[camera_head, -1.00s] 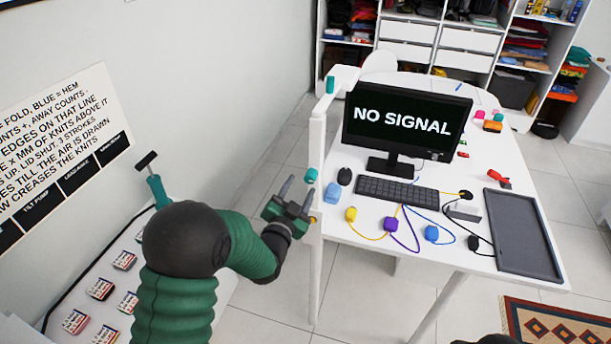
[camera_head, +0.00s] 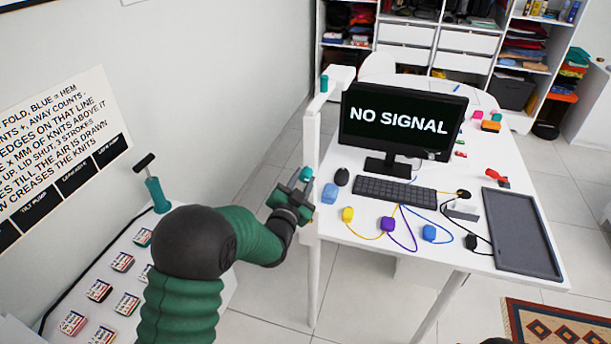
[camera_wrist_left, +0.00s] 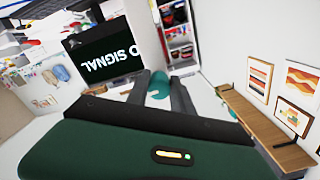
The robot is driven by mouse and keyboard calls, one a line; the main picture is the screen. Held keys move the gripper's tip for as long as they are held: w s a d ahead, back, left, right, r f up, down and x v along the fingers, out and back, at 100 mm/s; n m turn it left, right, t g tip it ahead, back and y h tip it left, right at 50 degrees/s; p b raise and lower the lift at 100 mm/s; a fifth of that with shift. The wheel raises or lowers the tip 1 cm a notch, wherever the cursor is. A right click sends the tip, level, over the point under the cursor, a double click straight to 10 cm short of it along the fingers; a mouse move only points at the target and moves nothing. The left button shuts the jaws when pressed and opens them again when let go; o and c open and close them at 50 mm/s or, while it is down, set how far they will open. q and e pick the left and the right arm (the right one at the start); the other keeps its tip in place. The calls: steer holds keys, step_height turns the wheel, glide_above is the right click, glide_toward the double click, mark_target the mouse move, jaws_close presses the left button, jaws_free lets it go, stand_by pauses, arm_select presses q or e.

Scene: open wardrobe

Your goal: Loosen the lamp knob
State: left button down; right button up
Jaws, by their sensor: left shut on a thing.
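The teal knob (camera_head: 306,174) sits on the side of a white upright post (camera_head: 312,150) at the desk's left edge. My left gripper (camera_head: 305,188) is at this knob, with its fingers on either side of it. In the left wrist view the knob (camera_wrist_left: 158,86) shows between the two grey fingers, which are shut on it. The fingers hide part of the knob, and its turn cannot be told. My right gripper is not in view.
The white desk (camera_head: 375,235) holds a monitor (camera_head: 400,120), keyboard (camera_head: 395,190), grey tray (camera_head: 525,235) and several coloured blocks with cables. A teal pump (camera_head: 157,192) and several small boxes are on the left surface. A wall sign (camera_head: 60,150) hangs behind.

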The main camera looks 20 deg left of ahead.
arm_select(q)
steer(key=shift+d+r, duration=0.25)
steer(key=shift+a+f+n+b, duration=0.15)
steer(key=shift+n+b, duration=0.15)
steer(key=shift+n, duration=0.2)
steer(key=n+b, duration=0.1)
steer(key=n, duration=0.1)
steer(key=shift+a+n, duration=0.15)
steer(key=shift+n, duration=0.25)
steer(key=n, duration=0.2)
steer(key=n+b, duration=0.1)
steer(key=n, duration=0.1)
steer(key=shift+d+n+b, duration=0.2)
steer(key=shift+n+b, duration=0.1)
steer(key=n, duration=0.2)
steer(key=n+b, duration=0.1)
steer(key=n, duration=0.3)
steer(key=shift+r, duration=0.3)
steer(key=shift+a+n, duration=0.1)
steer(key=shift+n, duration=1.1)
steer(key=shift+r+n, duration=0.15)
steer(key=shift+n, duration=0.15)
steer(key=c, duration=1.3)
jaws_free()
steer(key=shift+c, duration=0.2)
steer(key=shift+o, duration=1.2)
steer(key=shift+s, duration=0.1)
steer(key=shift+o, duration=0.3)
steer(key=shift+a+f, duration=0.1)
steer(key=shift+f, duration=0.2)
